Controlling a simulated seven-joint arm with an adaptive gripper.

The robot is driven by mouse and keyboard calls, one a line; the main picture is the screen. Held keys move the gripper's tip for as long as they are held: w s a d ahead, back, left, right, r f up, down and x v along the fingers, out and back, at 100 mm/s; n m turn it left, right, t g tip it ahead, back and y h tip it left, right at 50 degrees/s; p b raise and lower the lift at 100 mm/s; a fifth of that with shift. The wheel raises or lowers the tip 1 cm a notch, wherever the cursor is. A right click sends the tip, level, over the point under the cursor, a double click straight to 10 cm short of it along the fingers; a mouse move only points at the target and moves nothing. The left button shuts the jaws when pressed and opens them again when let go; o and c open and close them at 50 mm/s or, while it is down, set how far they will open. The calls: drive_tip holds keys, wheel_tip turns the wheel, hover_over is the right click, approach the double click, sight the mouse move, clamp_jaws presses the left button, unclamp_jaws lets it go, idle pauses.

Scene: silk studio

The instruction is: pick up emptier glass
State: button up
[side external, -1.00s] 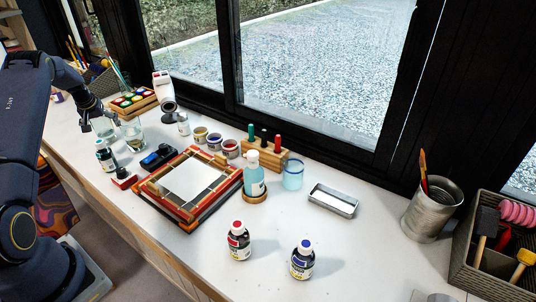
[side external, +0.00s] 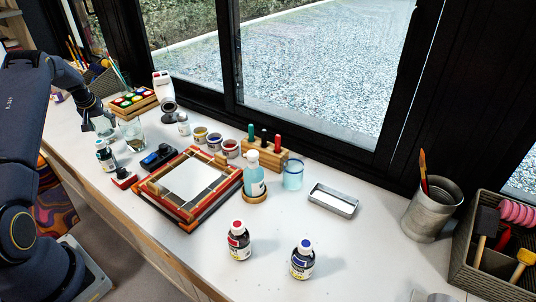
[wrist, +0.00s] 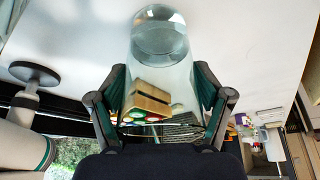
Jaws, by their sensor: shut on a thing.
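My gripper (wrist: 160,95) is shut on a clear drinking glass (wrist: 160,62), with one finger on each side of its wall. In the wrist view the glass appears upside down in the picture, with a little clear liquid at its base. In the side view my gripper (side external: 103,122) is at the left of the table, and the held glass is hard to make out there. Another clear glass (side external: 133,136) stands just right of my gripper in that view. A blue-tinted glass (side external: 293,175) stands farther right, beside the wooden marker block.
A paint rack (side external: 133,101) stands behind the gripper. Small bottles (side external: 105,154) and a blue-and-black object (side external: 159,157) are close in front.

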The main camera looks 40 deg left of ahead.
drive_tip(key=shift+s+d+f, duration=0.1)
drive_tip(key=shift+f, duration=0.05)
drive_tip(key=shift+r, duration=0.4)
drive_tip(key=c, duration=0.5)
drive_tip(key=shift+r, duration=0.4)
drive_tip(key=s+d+v, duration=0.1)
drive_tip(key=v, duration=0.8)
drive_tip(key=shift+f, duration=0.25)
drive_tip(key=s+d+r, duration=0.3)
drive_tip(key=s+d, duration=0.3)
drive_tip(key=shift+d+r, duration=0.2)
drive_tip(key=shift+r, duration=0.1)
drive_tip(key=shift+s, duration=0.1)
idle(0.6)
